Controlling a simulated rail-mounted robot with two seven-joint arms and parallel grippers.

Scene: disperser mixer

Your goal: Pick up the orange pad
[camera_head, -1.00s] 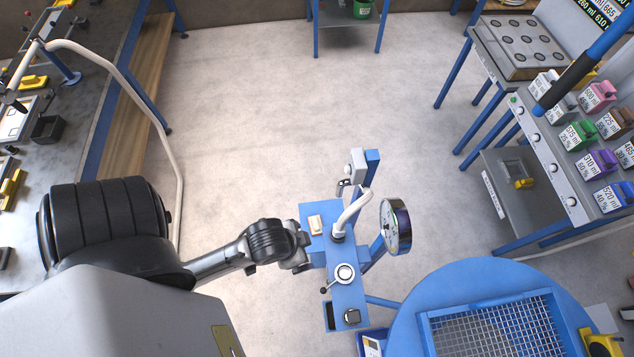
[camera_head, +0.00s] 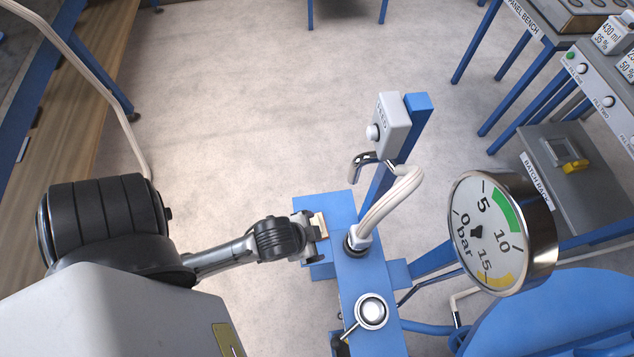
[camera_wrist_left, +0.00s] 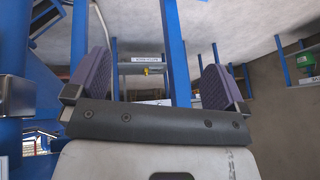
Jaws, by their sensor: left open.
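A small pale cream-orange block (camera_head: 320,224), the only thing here that could be the orange pad, lies on the blue stand's (camera_head: 343,205) top near its left edge. It is partly hidden by my left gripper (camera_head: 314,233), which comes in from the left right beside it. In the left wrist view my left gripper (camera_wrist_left: 155,82) has its two purple-lined fingers wide apart, with no held object visible between them. I cannot tell whether the fingers touch the block. My right gripper is in neither view.
A white hose (camera_head: 390,200), a grey switch box (camera_head: 389,122) on a blue post and a round pressure gauge (camera_head: 500,233) rise from the stand. A round knob (camera_head: 371,312) sits nearer. Benches stand left and right. The floor (camera_head: 230,110) beyond is clear.

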